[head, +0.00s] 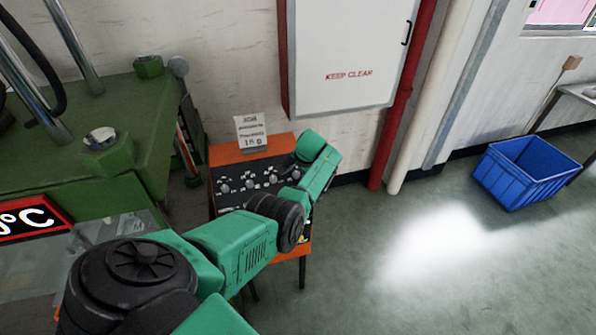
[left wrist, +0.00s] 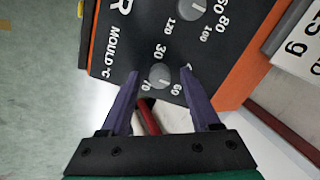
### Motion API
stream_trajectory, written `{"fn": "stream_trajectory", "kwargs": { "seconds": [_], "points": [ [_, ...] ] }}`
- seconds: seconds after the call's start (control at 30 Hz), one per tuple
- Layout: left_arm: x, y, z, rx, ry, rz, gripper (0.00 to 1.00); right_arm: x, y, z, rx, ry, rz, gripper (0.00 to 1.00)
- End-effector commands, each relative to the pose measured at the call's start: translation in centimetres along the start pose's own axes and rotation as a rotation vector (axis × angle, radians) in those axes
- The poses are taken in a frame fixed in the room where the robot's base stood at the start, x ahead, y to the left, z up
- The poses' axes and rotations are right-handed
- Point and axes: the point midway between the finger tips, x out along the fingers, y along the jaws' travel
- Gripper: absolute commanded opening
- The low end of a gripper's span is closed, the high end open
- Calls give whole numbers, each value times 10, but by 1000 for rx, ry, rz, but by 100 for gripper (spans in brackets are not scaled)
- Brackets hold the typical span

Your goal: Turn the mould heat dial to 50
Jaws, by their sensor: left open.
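The mould heat dial (left wrist: 160,75) is a small grey round knob on a black panel marked "MOULD °C", with 30, 60 and 70 printed around it in the left wrist view. My left gripper (left wrist: 160,72) is open, its two purple fingertips on either side of the dial, close to the panel. I cannot tell whether they touch the knob, and its pointer setting is too small to read. In the head view the orange control box (head: 227,155) stands beyond my left arm, which hides its right part. My right gripper is not in view.
Another dial (left wrist: 191,11) sits on the same panel, and more knobs (head: 249,183) show in the head view. A white card (head: 251,131) stands on the box. The green machine (head: 150,120) is at left, a blue crate (head: 525,172) on the floor at right.

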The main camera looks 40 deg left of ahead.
Motion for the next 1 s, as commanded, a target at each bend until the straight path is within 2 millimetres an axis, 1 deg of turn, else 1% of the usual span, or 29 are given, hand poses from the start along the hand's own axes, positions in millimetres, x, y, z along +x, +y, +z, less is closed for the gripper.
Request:
{"fn": "stream_trajectory", "kwargs": {
  "seconds": [0.13, 0.27, 0.37, 0.4, 0.6, 0.7, 0.83, 1.0],
  "points": [
    [-9, 0, -1, 1, 1, 0, 63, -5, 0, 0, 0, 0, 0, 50],
    [-30, -1, -1, 0, 3, 0, 63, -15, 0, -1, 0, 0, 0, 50],
    [-51, 0, -2, -1, 5, -1, 63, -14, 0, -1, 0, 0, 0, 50],
    [-61, 0, -1, -3, 4, 0, 63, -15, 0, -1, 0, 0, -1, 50],
    [-114, 2, -1, -1, 5, 0, 63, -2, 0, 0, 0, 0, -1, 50],
    [-133, 2, -1, -1, 3, 0, 63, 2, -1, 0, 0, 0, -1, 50],
    [-144, 1, 0, 1, 0, 0, 63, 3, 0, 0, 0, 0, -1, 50],
    [-146, 0, 0, 1, 0, -1, 63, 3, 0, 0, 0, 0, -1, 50]
  ]
}}
